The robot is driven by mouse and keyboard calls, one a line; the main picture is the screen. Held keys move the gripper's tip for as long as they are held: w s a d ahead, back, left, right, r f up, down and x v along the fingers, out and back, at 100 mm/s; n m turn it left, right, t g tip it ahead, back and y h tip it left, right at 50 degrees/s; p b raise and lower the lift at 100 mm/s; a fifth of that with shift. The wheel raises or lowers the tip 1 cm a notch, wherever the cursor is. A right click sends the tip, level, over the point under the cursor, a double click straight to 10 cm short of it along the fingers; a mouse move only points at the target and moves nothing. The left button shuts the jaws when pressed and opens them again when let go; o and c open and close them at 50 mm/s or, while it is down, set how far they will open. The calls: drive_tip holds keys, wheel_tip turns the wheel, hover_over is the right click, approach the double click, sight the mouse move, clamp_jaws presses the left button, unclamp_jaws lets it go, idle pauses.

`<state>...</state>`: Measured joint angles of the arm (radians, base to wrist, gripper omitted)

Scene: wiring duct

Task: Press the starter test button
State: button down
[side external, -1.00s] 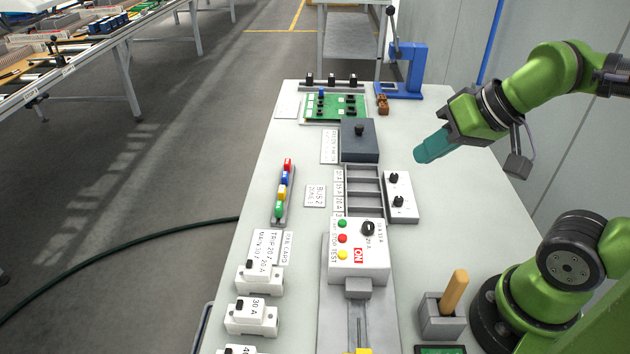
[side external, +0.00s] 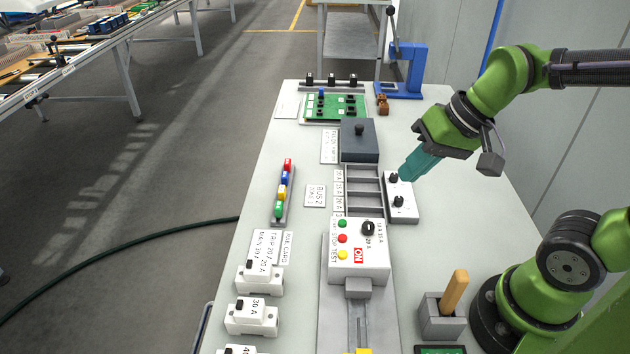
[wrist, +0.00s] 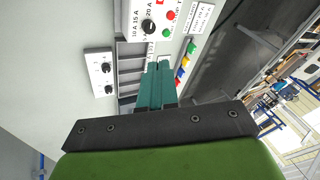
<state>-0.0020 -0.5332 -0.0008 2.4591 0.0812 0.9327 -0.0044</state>
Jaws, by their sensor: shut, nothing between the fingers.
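The starter (side external: 358,262) is a white box on a grey rail at the front middle of the bench in the side view. Its top carries a green, a red and a yellow button, a black dial (side external: 368,228) and a red ON label. The yellow button (side external: 342,255) lies beside the word TEST. In the wrist view the starter (wrist: 148,12) shows at the top, cut off by the edge, with its dial, red and green buttons. My gripper (side external: 405,175) has teal fingers, closed together and empty, above the white two-knob box, behind and right of the starter. The fingers (wrist: 160,65) also show in the wrist view.
The white two-knob box (side external: 401,205) and grey compartment tray (side external: 364,180) lie below and beside my fingers. A dark grey box (side external: 359,143) stands behind the tray. A wooden-handled tool (side external: 455,290) stands upright in a grey holder. White breakers (side external: 258,277) line the left front.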

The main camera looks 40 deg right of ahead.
sight(347, 254)
drive_tip(key=w+a+f+m+g+y, duration=0.3)
drive_tip(key=w+a+m+g+y, duration=0.1)
drive_tip(key=a, duration=0.5)
drive_tip(key=shift+a+m+y, duration=0.35)
drive_tip(key=shift+m+y, duration=0.15)
drive_tip(key=shift+y, duration=0.7)
drive_tip(key=shift+f, duration=0.1)
drive_tip(key=shift+f, duration=4.4)
drive_tip(key=shift+f, duration=0.15)
drive_tip(key=shift+f, duration=0.3)
